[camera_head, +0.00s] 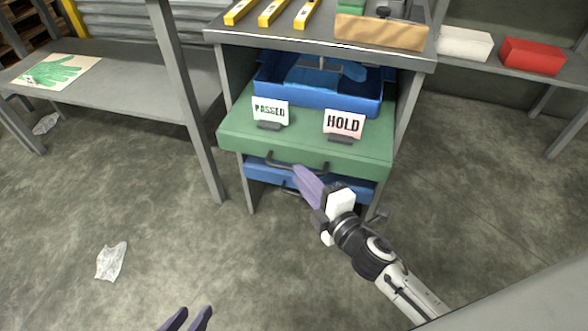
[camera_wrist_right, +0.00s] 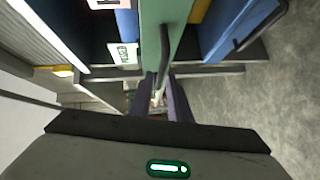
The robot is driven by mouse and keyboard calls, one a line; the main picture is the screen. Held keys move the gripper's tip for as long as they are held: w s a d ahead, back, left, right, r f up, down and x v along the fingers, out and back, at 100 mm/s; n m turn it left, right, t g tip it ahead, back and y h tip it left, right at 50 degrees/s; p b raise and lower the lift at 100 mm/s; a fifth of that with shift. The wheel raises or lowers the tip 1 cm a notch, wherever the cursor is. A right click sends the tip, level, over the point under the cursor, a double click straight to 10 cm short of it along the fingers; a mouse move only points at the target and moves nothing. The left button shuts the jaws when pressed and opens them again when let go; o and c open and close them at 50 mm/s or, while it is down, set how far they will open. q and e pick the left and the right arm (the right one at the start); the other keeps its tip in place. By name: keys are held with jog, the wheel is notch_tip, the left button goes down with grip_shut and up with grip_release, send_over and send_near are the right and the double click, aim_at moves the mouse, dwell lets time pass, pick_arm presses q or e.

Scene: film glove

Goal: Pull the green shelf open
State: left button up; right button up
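The green shelf (camera_head: 230,130) sits in the grey cabinet and stands out past its front posts. Its dark bar handle (camera_head: 283,164) is on the front face; the shelf and handle (camera_wrist_right: 165,50) also show in the right wrist view. My left gripper (camera_head: 188,318) is open and empty near the bottom edge, away from the shelf.
A blue tray (camera_head: 345,103) and PASSED (camera_head: 270,112) and HOLD (camera_head: 344,123) signs stand on the green shelf. A blue drawer (camera_head: 262,172) is below. A bench (camera_head: 120,90) stands left. Crumpled plastic (camera_head: 111,261) lies on otherwise clear floor before the cabinet.

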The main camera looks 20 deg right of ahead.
jog(key=shift+x, duration=2.15)
grip_shut()
jog(key=shift+s, duration=0.1)
